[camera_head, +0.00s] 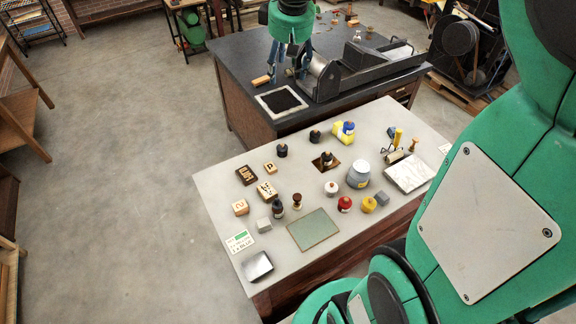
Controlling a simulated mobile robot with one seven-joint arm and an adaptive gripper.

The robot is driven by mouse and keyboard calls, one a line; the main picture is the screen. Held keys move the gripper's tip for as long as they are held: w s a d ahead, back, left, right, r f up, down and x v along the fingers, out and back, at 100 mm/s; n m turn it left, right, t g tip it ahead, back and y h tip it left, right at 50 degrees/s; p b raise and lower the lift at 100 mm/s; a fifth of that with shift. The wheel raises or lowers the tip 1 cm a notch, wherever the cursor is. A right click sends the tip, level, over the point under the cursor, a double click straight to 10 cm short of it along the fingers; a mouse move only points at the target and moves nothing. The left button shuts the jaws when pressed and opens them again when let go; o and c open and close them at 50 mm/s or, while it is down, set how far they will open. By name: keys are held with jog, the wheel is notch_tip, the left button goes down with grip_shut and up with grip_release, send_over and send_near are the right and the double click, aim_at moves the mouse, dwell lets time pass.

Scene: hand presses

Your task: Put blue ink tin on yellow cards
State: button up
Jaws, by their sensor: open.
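The yellow cards (340,137) form a small yellow block near the far edge of the pale work table. The blue ink tin (348,128) is a small blue round thing that shows over the top of the yellow block. It appears to sit on it, though it is too small to make out the contact. My gripper (288,73) hangs at the top of the view, fingers pointing down and spread apart. In the picture it is up and left of the tin, clear of it, with nothing seen between its fingers.
The pale table also holds a grey jar (358,175), a red tin (345,203), a yellow tin (368,205), dark tins (282,150), wooden type blocks (267,192) and a glass plate (314,230). A dark bench with a press (325,78) stands behind.

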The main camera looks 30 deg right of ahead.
jog(key=s+a+f+m, duration=0.1)
jog(key=s+a, duration=0.4)
jog(key=s, duration=0.4)
jog(key=s+a+f+m+t, duration=0.1)
jog(key=s+a, duration=0.4)
jog(key=s, duration=0.4)
jog(key=s+a+f+m+t, duration=0.1)
jog(key=s+a, duration=0.4)
jog(key=s, duration=0.4)
jog(key=shift+s+a+f+y, duration=0.25)
jog(key=shift+f+y, duration=0.05)
jog(key=shift+y, duration=0.1)
notch_tip(320, 180, down, 12)
jog(key=b, duration=1.2)
